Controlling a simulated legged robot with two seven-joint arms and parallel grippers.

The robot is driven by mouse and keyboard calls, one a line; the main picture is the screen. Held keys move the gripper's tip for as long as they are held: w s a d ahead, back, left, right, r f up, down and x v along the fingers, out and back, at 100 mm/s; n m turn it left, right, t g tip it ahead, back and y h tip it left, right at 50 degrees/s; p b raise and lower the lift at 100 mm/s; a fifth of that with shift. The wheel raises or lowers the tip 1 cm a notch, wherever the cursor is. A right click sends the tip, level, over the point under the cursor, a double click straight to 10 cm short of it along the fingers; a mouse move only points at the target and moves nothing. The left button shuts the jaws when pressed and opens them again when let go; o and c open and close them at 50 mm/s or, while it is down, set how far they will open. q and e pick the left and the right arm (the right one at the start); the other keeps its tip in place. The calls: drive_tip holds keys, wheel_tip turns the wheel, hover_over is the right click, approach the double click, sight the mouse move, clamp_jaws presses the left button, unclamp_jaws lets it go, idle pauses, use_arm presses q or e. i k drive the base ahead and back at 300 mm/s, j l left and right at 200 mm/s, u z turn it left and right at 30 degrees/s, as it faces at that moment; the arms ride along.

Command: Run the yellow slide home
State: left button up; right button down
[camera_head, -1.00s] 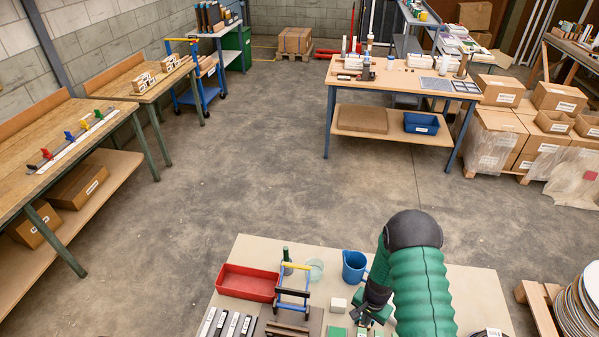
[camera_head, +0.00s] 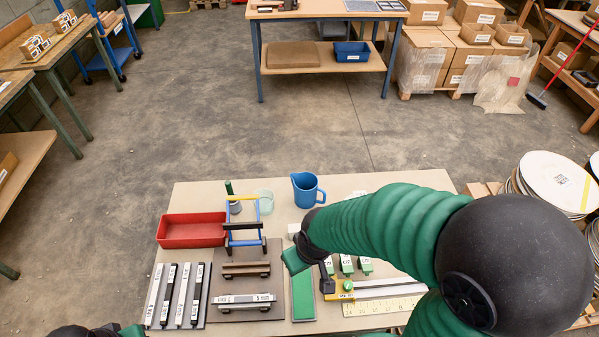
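The yellow slide (camera_head: 328,289), with a green knob (camera_head: 348,286) and a small label beside it, sits at the left end of a pale metal rail (camera_head: 385,285). A yellow ruler scale (camera_head: 375,306) lies along the front of the rail. My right arm reaches in from the right, above and behind the rail. My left gripper (camera_head: 131,331) is at the bottom left edge, mostly cut off. My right forearm hides part of the table.
On the table are a red tray (camera_head: 192,231), a blue jug (camera_head: 307,190), a small press frame (camera_head: 243,222) on a brown plate, several labelled bars (camera_head: 174,295), a green pad (camera_head: 303,296) and green labelled blocks (camera_head: 346,265). Plates (camera_head: 555,182) are stacked at right.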

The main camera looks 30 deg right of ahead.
sight(341, 294)
drive_tip(key=k+j+z, duration=0.1)
drive_tip(key=z, duration=1.25)
drive_tip(key=k+l, duration=0.05)
drive_tip(key=l, duration=0.05)
